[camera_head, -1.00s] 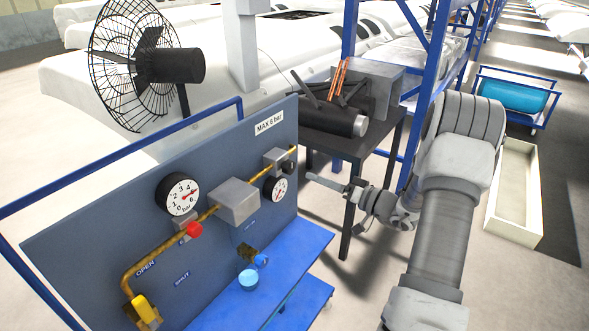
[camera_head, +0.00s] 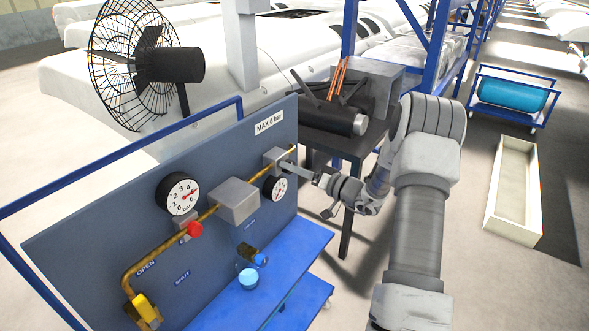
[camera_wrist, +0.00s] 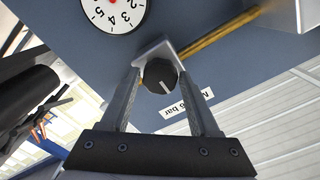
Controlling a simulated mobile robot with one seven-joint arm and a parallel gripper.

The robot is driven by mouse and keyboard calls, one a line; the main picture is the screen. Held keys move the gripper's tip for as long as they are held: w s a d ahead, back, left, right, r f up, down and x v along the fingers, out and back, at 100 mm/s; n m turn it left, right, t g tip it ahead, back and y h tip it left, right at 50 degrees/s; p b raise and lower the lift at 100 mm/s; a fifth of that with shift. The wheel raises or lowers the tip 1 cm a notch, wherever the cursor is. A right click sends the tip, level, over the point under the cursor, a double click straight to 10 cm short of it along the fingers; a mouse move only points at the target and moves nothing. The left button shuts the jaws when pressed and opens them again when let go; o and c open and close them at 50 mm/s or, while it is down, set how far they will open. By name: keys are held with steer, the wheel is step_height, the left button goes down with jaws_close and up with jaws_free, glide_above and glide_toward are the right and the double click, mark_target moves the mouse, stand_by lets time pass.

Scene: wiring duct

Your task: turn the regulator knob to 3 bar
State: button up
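The black regulator knob (camera_wrist: 161,76) with a white pointer line sits on a light grey regulator body (camera_wrist: 153,50) on the pipe in the wrist view. The regulator body also shows in the head view (camera_head: 276,157); there the knob is largely hidden by my gripper. My gripper (camera_wrist: 161,80) has its fingers apart, one on each side of the knob. I cannot tell whether they touch it. In the head view my gripper (camera_head: 291,166) reaches the regulator from the right. A white gauge (camera_wrist: 113,10) beside the regulator is cut off by the wrist picture's top edge.
The blue panel (camera_head: 225,160) carries a larger gauge (camera_head: 182,196), a red knob (camera_head: 194,230), a yellow valve handle (camera_head: 145,308) and a brass pipe. A blue shelf (camera_head: 300,268) juts out below. A dark table (camera_head: 335,145) with a grey machine stands behind my gripper.

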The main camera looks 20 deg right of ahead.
jaws_close()
steer(key=shift+f+m+b, duration=0.1)
steer(key=shift+m+b, duration=0.2)
steer(key=shift+m+p, duration=1.7)
steer(key=shift+m, duration=11.4)
steer(key=shift+f, duration=0.1)
